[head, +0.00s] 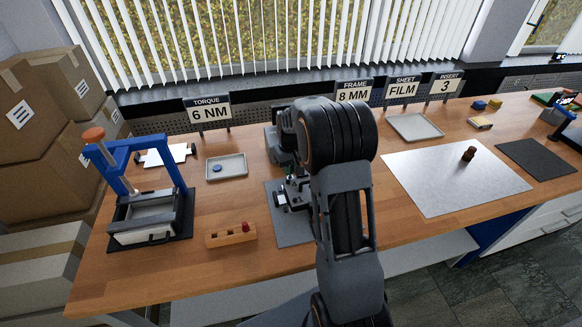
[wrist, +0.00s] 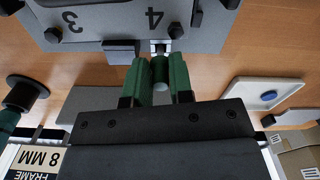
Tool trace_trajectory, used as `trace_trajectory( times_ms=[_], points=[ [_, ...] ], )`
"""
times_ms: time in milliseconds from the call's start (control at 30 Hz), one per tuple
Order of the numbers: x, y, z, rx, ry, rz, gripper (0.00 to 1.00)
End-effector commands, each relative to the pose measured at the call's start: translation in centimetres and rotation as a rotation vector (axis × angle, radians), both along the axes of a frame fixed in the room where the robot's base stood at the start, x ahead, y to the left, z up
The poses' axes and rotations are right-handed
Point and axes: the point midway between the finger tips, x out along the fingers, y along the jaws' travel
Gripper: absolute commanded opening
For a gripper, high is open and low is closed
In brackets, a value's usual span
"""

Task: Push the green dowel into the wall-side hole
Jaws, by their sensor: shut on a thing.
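In the wrist view my gripper (wrist: 161,62) is shut on the green dowel (wrist: 160,70), a short dark-green cylinder between its green fingers. The dowel's end is close to a grey plate (wrist: 115,44) marked 3 and 4; I cannot tell whether they touch. In the head view my arm covers most of this spot, and only part of a small metal fixture (head: 293,193) shows on a grey mat (head: 291,232). The wall-side hole cannot be made out in either view.
A wooden block (head: 222,240) with a red peg (head: 246,227) stands at the front. A blue press (head: 170,150) stands at the left. A tray (head: 239,162) holds a blue disc (head: 217,168). A pale sheet (head: 440,190) with a dark brown piece (head: 468,154) lies to the right.

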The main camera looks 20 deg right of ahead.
Motion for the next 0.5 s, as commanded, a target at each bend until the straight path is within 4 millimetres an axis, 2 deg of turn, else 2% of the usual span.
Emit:
trace_trajectory(
  times_ms=[467,500],
  points=[
    [0.0,0.0,-1.3,0.000,0.001,0.000,0.00],
    [0.0,0.0,-1.2,0.000,0.000,0.000,0.25]
  ],
)
